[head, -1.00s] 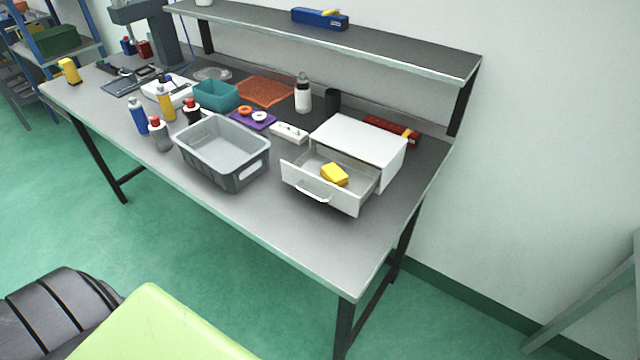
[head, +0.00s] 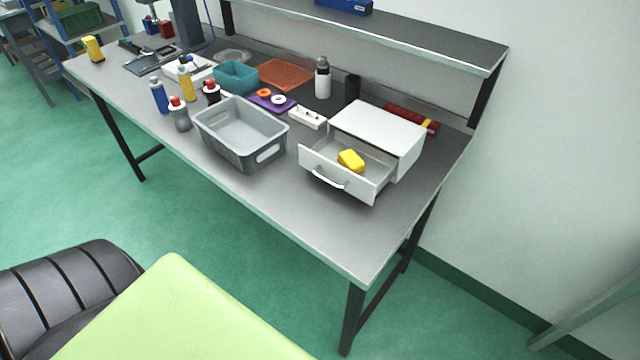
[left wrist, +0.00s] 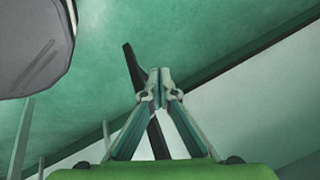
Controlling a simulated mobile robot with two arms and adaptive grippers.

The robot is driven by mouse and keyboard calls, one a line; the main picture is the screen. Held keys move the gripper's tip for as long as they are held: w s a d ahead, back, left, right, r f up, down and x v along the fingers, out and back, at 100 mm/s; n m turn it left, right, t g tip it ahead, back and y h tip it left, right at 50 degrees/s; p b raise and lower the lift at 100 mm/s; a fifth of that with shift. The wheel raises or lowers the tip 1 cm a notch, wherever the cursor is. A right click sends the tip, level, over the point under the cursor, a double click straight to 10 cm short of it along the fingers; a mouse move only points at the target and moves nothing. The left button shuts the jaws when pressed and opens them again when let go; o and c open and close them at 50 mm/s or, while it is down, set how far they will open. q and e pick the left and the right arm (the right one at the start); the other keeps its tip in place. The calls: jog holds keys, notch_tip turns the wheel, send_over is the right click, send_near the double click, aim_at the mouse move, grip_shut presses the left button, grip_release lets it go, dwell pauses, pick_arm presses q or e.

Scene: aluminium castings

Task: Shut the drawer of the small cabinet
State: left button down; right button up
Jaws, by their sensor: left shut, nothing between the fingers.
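The small white cabinet (head: 378,128) stands at the right end of the workbench in the head view. Its drawer (head: 338,183) is pulled out toward the bench's front edge, with a curved handle (head: 328,178) on its front. A yellow block (head: 351,161) lies inside the drawer. My left gripper (left wrist: 160,73) shows in the left wrist view with its fingertips together and nothing between them. Green floor and pale wall lie behind it, and no cabinet shows there. Neither gripper shows in the head view.
A grey bin (head: 240,135) stands left of the drawer on the workbench (head: 290,215). A white power strip (head: 308,117) lies behind, between bin and cabinet. Several bottles stand farther left. A shelf (head: 420,40) runs above the back. A black seat (head: 70,290) is at lower left.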

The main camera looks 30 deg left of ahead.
pick_arm(q)
jog(key=w+a+r+m+t, duration=0.1)
jog(key=w+r, duration=0.4)
jog(key=r, duration=0.7)
jog(key=w+a+r+m+t, duration=0.2)
jog(key=w+r+m+t, duration=0.2)
jog(key=r, duration=0.8)
jog(key=w+a+r+m+t, duration=0.1)
jog(key=w+r+m+t, duration=0.2)
jog(key=r, duration=0.9)
jog(key=shift+w+a+m+h, duration=0.15)
jog(key=shift+w+m, duration=0.35)
jog(key=shift+w, duration=0.55)
jog(key=shift+w+a+m+h, duration=0.15)
jog(key=shift+w+m, duration=0.35)
jog(key=shift+w, duration=0.55)
jog(key=w+d+r+m+t+h, duration=0.1)
jog(key=d+r+m+t, duration=0.15)
jog(key=r, duration=0.65)
jog(key=p, duration=0.4)
send_near(326, 181)
jog(key=shift+m+g, duration=0.25)
jog(key=shift+g, duration=0.1)
jog(key=x, duration=0.7)
jog(key=shift+r, duration=0.3)
